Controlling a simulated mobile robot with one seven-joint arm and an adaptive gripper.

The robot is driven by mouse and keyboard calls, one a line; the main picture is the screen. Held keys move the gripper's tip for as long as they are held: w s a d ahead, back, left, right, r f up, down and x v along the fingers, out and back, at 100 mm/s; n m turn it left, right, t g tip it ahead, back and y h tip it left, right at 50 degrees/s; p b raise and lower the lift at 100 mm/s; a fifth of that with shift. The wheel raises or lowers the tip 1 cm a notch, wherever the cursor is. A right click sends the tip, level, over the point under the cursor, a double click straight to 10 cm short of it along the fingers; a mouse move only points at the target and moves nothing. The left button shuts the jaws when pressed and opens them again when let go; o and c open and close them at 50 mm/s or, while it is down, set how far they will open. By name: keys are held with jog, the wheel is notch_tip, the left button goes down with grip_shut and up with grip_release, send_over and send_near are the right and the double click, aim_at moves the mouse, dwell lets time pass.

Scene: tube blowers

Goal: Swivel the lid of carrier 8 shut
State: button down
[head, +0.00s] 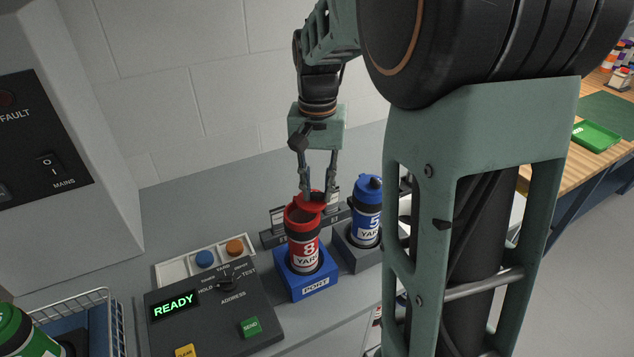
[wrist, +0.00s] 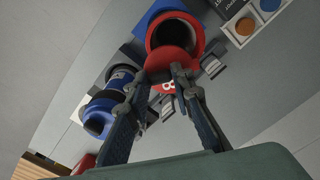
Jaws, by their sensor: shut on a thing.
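Carrier 8 (head: 303,246) is a red tube with a black band and a white 8 and YARD. It stands upright in the blue PORT holder (head: 315,292). Its red lid (head: 309,205) is swivelled partly aside toward the back right. The wrist view shows the dark open mouth of carrier 8 (wrist: 172,33), with the lid (wrist: 165,65) off to one side of it. My gripper (head: 316,196) is above the carrier, its fingers shut on the lid. In the wrist view my gripper (wrist: 162,86) has a red part marked 8 between the fingers, which hide some of the lid.
Blue carrier 5 (head: 367,212) stands capped in a grey holder (head: 353,258) close on the right. A control box (head: 213,318) reading READY, with a SEND button, is in front left. A tray with blue and orange discs (head: 176,272) lies behind it. A wire basket (head: 113,318) is far left.

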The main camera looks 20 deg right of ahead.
jog(key=m, duration=0.2)
jog(key=s+a+m, duration=0.1)
jog(key=s+m, duration=0.1)
jog(key=m, duration=0.1)
jog(key=shift+a+m, duration=0.2)
jog(key=shift+m, duration=0.1)
jog(key=shift+s+a+m+p, duration=0.15)
jog(key=shift+a+m, duration=0.2)
jog(key=shift+m, duration=0.6)
jog(key=shift+s+a+m+p, duration=0.15)
jog(key=shift+a+m, duration=0.2)
jog(key=shift+m, duration=0.65)
jog(key=shift+s+a+m+p, duration=0.15)
jog(key=shift+a+m, duration=0.2)
jog(key=shift+m, duration=0.6)
jog(key=c, duration=1.7)
grip_release()
notch_tip(320, 180, up, 12)
jog(key=shift+r, duration=0.1)
